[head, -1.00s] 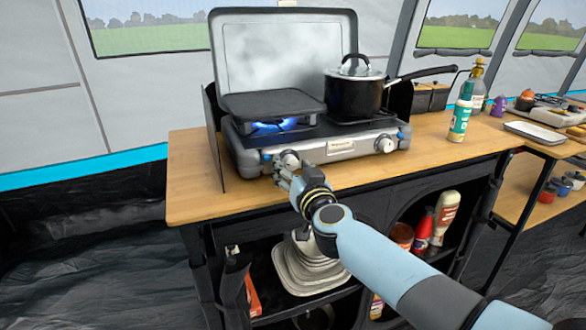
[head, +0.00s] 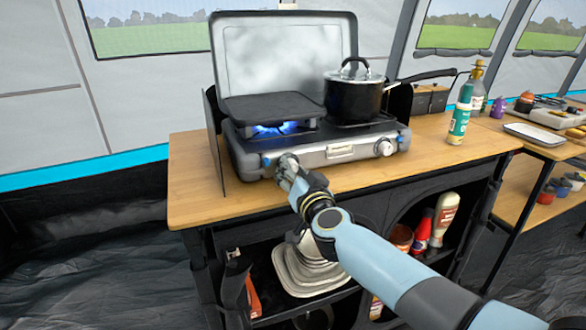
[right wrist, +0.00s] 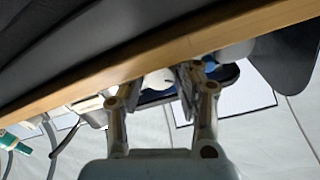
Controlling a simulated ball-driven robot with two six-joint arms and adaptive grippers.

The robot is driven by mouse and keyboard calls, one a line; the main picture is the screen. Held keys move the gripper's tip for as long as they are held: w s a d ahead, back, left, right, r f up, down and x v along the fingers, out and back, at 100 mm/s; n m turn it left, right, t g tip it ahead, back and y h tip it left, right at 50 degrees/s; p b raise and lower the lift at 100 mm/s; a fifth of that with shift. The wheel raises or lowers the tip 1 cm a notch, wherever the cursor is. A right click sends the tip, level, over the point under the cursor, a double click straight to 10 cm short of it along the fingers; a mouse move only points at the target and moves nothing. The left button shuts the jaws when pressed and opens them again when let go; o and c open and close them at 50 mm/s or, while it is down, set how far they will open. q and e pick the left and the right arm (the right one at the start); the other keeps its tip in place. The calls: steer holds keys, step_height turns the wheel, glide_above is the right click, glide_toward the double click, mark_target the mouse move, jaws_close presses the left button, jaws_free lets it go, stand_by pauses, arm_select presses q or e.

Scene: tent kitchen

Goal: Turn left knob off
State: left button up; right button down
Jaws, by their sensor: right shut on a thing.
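The camp stove (head: 340,151) stands on the wooden counter, with its left knob (head: 288,159) at the front left. A blue flame (head: 272,128) burns under the flat griddle (head: 270,107). My right gripper (head: 286,170) is at the left knob, its fingers closed around it and partly hiding it. In the right wrist view, the pale knob (right wrist: 157,80) shows between the two fingertips (right wrist: 160,78). The right knob (head: 384,146) is free at the stove's front right. My left gripper is not in view.
A black pot (head: 354,95) with a glass lid sits on the right burner, its handle pointing right. A green-and-white bottle (head: 460,122) stands right of the stove. The counter (head: 200,190) is clear at the front left. Shelves below hold bottles and stacked dishes.

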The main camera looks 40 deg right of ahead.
steer(key=m+p, duration=0.1)
steer(key=m, duration=0.1)
steer(key=shift+r+m, duration=0.1)
steer(key=shift+m, duration=0.2)
steer(key=m, duration=0.2)
steer(key=shift+m, duration=0.4)
steer(key=m+p, duration=0.1)
steer(key=m, duration=0.4)
steer(key=shift+m+y, duration=0.3)
steer(key=shift+y, duration=0.1)
steer(key=c, duration=0.9)
jaws_free()
steer(key=shift+c, duration=0.2)
steer(key=shift+s, duration=0.1)
